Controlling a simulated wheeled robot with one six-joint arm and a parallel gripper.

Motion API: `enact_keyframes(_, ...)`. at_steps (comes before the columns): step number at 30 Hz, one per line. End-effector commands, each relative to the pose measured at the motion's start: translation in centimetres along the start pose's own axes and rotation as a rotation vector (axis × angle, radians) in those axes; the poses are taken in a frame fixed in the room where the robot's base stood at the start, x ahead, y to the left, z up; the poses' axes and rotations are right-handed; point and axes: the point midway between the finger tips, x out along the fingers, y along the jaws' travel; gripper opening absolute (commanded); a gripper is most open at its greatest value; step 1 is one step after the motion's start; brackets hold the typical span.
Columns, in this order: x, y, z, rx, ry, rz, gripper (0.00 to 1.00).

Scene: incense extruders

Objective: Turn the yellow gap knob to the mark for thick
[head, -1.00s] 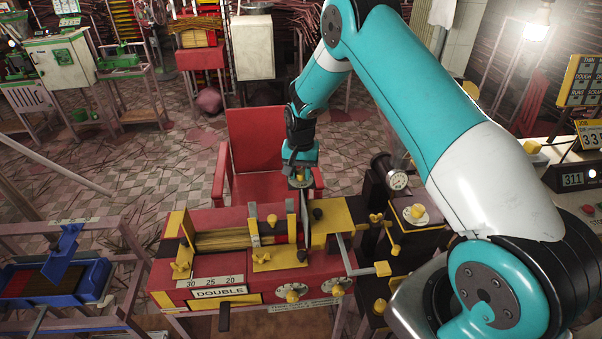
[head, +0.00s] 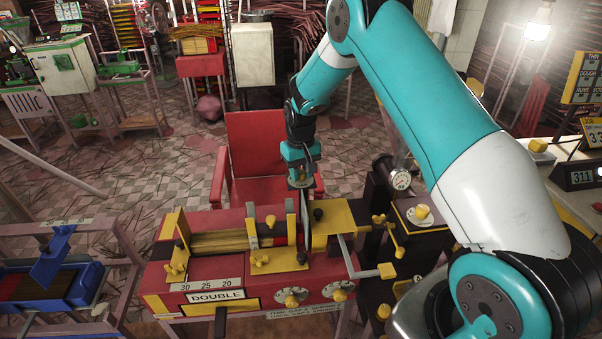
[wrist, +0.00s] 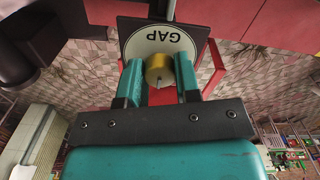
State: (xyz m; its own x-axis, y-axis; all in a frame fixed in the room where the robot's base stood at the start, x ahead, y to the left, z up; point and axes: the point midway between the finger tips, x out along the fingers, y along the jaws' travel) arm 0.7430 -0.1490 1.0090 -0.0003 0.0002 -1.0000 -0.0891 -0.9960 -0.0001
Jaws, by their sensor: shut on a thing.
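The yellow gap knob (wrist: 158,72) shows in the wrist view as a gold round knob. It stands on a white round dial (wrist: 152,45) on a dark square plate. The word GAP on the dial reads upside down. My gripper (wrist: 160,78) has its two teal fingers on either side of the knob and is shut on it. No mark for thick can be made out; part of the dial is hidden by the knob and fingers. In the head view my gripper (head: 301,180) is at the back of the red machine (head: 190,274), and the knob is mostly hidden there.
A red chair (head: 258,150) stands behind the machine, close to my gripper. On the machine's front are two other dials with yellow knobs (head: 292,298) and a DOUBLE label (head: 216,297). A blue tray (head: 75,284) is at the left. Dark machine parts stand at the right.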

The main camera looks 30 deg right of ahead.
Motion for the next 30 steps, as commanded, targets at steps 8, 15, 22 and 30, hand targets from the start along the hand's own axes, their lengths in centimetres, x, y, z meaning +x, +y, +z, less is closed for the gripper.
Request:
enact_keyframes(8,-0.1,0.0,0.0,-0.008,0.0,0.0,0.07)
enact_keyframes(15,-0.1,0.0,0.0,-0.007,0.0,0.0,0.51)
enact_keyframes(22,0.0,0.0,0.0,-0.007,0.0,0.0,0.56)
enact_keyframes(30,-1.8,0.0,-0.1,-0.007,0.004,0.0,0.56)
